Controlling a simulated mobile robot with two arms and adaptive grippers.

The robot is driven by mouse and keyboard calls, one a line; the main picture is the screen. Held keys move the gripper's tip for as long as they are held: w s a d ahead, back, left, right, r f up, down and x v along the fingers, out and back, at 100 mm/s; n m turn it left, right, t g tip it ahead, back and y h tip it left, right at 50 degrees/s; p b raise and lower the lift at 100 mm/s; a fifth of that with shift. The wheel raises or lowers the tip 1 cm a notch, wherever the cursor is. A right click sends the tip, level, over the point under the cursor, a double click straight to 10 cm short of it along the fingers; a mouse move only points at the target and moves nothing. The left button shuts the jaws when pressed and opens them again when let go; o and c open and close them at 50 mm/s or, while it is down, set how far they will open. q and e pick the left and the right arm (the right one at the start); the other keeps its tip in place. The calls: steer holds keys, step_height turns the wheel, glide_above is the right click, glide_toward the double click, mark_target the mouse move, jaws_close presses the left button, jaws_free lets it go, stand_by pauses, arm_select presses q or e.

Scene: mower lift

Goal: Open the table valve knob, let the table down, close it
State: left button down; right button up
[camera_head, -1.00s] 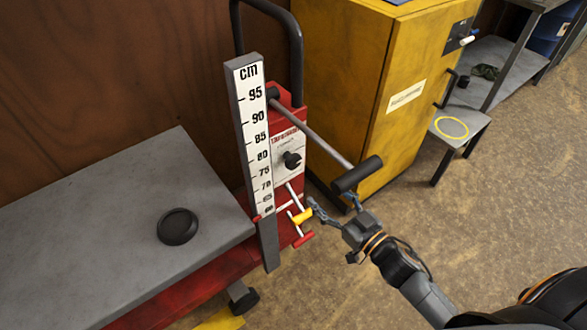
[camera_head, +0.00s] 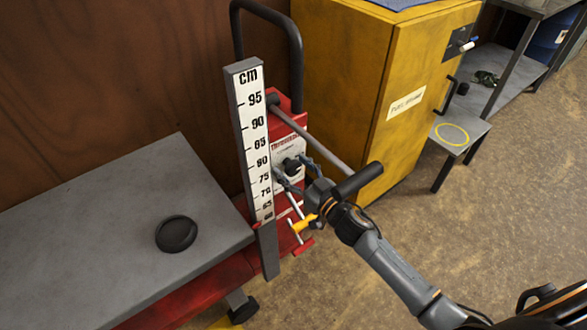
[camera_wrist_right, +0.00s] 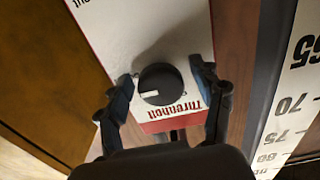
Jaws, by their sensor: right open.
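The black valve knob (camera_head: 291,165) sits on a white plate on the red column of the lift table. In the right wrist view the round knob (camera_wrist_right: 161,84) shows a white pointer mark and lies between the fingers. My right gripper (camera_head: 293,172) is open around the knob, one finger to each side; its fingers (camera_wrist_right: 160,88) look apart from it. The grey table top (camera_head: 90,215) is at the left, its edge near the bottom of the cm scale (camera_head: 255,140). My left gripper is not in view.
A black round disc (camera_head: 176,233) lies on the table top. A bar with a black grip (camera_head: 358,181) sticks out above my right wrist. A yellow lever (camera_head: 303,223) and a red one are below the knob. A yellow cabinet (camera_head: 350,70) stands behind.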

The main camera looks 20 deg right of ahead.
steer(key=c, duration=1.2)
steer(key=shift+o, duration=0.2)
